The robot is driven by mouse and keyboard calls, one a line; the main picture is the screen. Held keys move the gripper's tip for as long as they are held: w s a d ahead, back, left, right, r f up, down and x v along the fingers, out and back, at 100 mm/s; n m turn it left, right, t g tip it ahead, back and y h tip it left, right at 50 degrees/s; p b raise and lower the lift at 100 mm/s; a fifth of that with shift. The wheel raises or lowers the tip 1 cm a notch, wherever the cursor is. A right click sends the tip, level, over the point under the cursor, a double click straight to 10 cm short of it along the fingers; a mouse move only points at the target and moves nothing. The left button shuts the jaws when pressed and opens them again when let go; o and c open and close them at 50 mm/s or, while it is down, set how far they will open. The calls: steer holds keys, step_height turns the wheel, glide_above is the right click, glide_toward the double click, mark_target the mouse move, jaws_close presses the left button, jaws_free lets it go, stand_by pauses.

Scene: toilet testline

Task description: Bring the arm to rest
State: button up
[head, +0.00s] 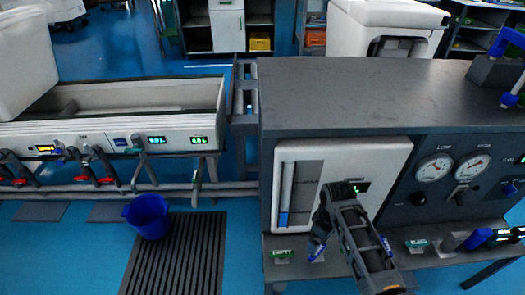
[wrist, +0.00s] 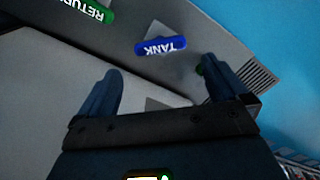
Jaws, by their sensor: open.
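My arm (head: 360,240) reaches up from the lower edge of the head view, bent in front of the white panel of a grey test cabinet. My gripper (wrist: 159,72) shows clearly in the wrist view. Its two dark blue fingers are spread apart with nothing between them. Beyond the fingertips are a blue TANK label (wrist: 160,46) and part of a green RETURN label (wrist: 90,10), both upside down, on a grey surface. In the head view my gripper is hard to make out against the arm and the shelf.
The grey cabinet (head: 350,95) has gauges and a low shelf with a green EMPTY label (head: 282,254) close to my arm. Blue floor lies open at lower left.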

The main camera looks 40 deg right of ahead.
steer(key=s+a+r+t+h+p, duration=0.1)
steer(key=s+a+r+t, duration=0.2)
steer(key=s+a, duration=0.3)
steer(key=s+a+r+t+h+p, duration=0.1)
steer(key=s+a+r+t, duration=0.25)
steer(key=s, duration=0.45)
steer(key=s+a+r+t, duration=0.2)
steer(key=s+a+r, duration=0.1)
steer(key=r, duration=0.7)
steer(key=s+a+r+m+t+y+p, duration=0.1)
steer(key=s+a+r+t, duration=0.2)
steer(key=r, duration=0.7)
steer(key=s+a+r+t+y+p, duration=0.1)
steer(key=s+a+r+t, duration=0.2)
steer(key=r, duration=0.7)
steer(key=shift+s+a, duration=0.4)
steer(key=shift+s, duration=0.2)
